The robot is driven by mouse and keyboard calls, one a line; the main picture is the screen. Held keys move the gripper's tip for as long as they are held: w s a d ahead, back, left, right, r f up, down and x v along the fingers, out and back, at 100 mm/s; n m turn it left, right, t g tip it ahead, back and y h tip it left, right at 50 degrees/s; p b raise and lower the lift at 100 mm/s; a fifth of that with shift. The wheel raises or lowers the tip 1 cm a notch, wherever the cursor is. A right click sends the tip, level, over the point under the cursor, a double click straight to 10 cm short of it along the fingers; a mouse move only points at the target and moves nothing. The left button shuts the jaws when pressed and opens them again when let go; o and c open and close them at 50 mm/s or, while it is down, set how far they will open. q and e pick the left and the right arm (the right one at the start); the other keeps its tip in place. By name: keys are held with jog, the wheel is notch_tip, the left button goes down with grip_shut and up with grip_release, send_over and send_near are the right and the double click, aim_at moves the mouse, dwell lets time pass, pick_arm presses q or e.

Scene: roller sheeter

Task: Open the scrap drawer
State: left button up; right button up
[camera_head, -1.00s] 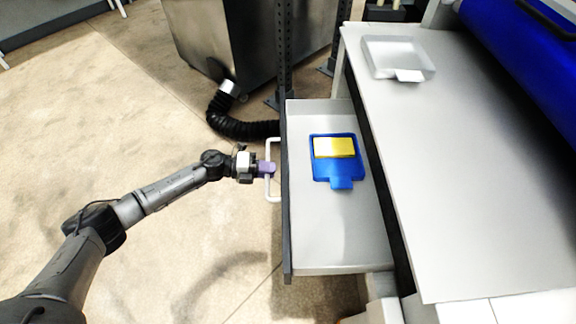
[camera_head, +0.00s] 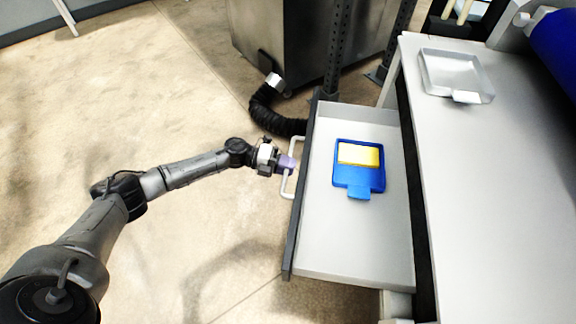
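The scrap drawer (camera_head: 338,242) is a light grey tray with a dark front panel, pulled out to the left from under the white worktop. Its white bar handle (camera_head: 287,192) is on the dark front. My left gripper (camera_head: 288,163) has its purple fingertips at this handle and appears closed around the bar; the fingers are small in view. Inside the drawer lies a blue dustpan-shaped tray (camera_head: 358,192) with a yellow block (camera_head: 359,154) in it. My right gripper is not in view.
The white worktop (camera_head: 470,200) is at the right, with a clear shallow tray (camera_head: 455,72) and a blue roller (camera_head: 556,42) at the back. A steel cabinet (camera_head: 290,40) and a black hose (camera_head: 268,112) stand behind the drawer. The floor at left is clear.

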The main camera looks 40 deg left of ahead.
pick_arm(q)
jog(key=shift+o, duration=0.9)
jog(key=shift+s+a, duration=0.1)
jog(key=shift+a, duration=0.05)
jog(key=p+v, duration=0.3)
jog(key=v, duration=1)
jog(key=shift+a, duration=0.25)
jog(key=shift+s, duration=0.1)
